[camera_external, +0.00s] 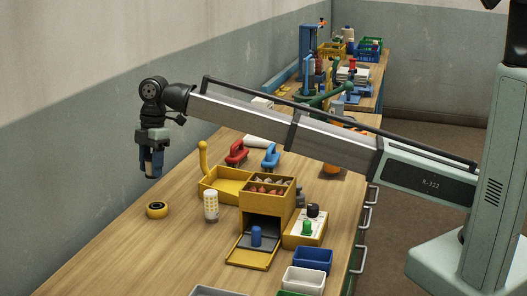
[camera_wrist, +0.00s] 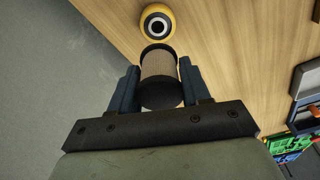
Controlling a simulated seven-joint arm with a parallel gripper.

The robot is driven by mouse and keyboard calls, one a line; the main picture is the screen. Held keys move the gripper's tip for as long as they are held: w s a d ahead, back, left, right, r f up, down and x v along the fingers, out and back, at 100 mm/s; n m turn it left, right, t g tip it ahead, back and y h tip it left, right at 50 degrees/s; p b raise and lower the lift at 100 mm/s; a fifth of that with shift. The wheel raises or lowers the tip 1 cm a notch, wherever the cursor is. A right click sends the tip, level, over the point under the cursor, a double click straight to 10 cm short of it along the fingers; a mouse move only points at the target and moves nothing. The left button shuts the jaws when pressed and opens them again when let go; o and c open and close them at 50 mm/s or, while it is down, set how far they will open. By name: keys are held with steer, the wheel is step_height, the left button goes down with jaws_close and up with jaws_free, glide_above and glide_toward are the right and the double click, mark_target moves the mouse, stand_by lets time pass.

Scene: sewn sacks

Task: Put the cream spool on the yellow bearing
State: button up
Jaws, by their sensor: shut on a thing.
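My gripper (camera_external: 151,166) hangs at the far left of the table, its blue fingers pointing down. In the wrist view my gripper (camera_wrist: 160,77) is shut on a cream spool (camera_wrist: 158,67), a ridged tan cylinder with dark ends, held between the fingers. In the external view the spool is mostly hidden by the fingers. The yellow bearing (camera_external: 157,210), a ring with a dark centre, lies on the table below my gripper. It also shows in the wrist view (camera_wrist: 157,13), just beyond the far end of the spool. The spool appears to be above the bearing, apart from it.
A white and yellow patterned cylinder (camera_external: 211,206) stands right of the bearing. A yellow tray (camera_external: 212,190), a yellow box (camera_external: 266,206) and a blue bin (camera_external: 312,261) stand further right. The wall (camera_external: 60,170) is close on the left. The front left tabletop is clear.

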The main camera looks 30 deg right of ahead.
mark_target(154, 207)
step_height(154, 207, down, 9)
steer(key=shift+r, duration=0.1)
stand_by(0.4)
steer(key=shift+f, duration=0.25)
steer(key=o, duration=1.1)
steer(key=shift+c, duration=0.2)
steer(key=r, duration=0.4)
steer(key=d+r, duration=0.1)
steer(key=r, duration=0.7)
steer(key=shift+w+d+r, duration=0.15)
steer(key=shift+w+d, duration=0.15)
